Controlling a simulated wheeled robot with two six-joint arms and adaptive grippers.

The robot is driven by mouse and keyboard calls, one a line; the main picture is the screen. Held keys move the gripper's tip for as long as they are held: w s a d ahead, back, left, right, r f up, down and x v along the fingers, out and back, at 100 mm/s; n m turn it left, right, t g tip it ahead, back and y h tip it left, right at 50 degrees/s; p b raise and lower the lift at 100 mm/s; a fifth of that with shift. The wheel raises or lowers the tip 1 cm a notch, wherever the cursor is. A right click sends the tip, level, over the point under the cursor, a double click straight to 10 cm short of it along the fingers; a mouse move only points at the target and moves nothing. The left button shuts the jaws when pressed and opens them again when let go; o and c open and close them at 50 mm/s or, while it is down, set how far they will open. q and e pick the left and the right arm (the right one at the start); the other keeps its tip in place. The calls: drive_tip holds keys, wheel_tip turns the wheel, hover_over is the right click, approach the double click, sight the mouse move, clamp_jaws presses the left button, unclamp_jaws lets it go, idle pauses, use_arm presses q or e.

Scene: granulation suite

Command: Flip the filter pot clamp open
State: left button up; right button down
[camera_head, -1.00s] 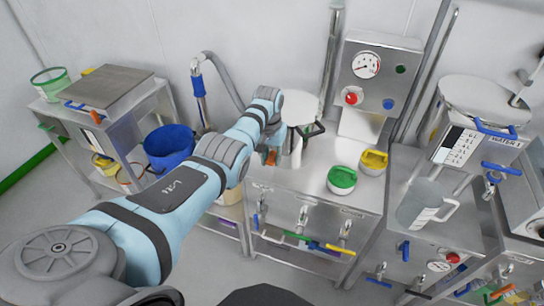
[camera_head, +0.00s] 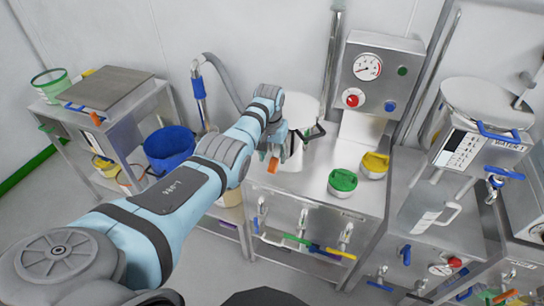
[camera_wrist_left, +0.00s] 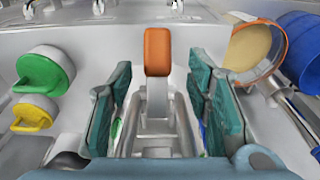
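The filter pot (camera_head: 300,112) is a pale round vessel at the left end of the steel bench, partly hidden by my left arm. Its clamp lever has an orange tip (camera_head: 272,164), which shows low beside my gripper. In the left wrist view the orange tip (camera_wrist_left: 157,52) sits on a grey metal lever standing between my fingers. My left gripper (camera_wrist_left: 160,108) is open, with a teal finger on each side of the lever and visible gaps to both. It also shows at the pot in the head view (camera_head: 284,146). My right gripper is out of view.
A green-lidded cup (camera_head: 342,181) and a yellow-lidded cup (camera_head: 374,165) stand on the bench to the right. A gauge panel (camera_head: 378,75) rises behind. A blue bucket (camera_head: 168,145) is at left. A black handle (camera_head: 313,132) juts from the pot.

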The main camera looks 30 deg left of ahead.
sight(271, 168)
use_arm(q)
drive_tip(key=shift+s+d, duration=0.1)
drive_tip(key=shift+s+r, duration=0.1)
drive_tip(key=shift+r, duration=0.2)
wheel_tip(271, 168, up, 11)
drive_tip(key=s, duration=0.1)
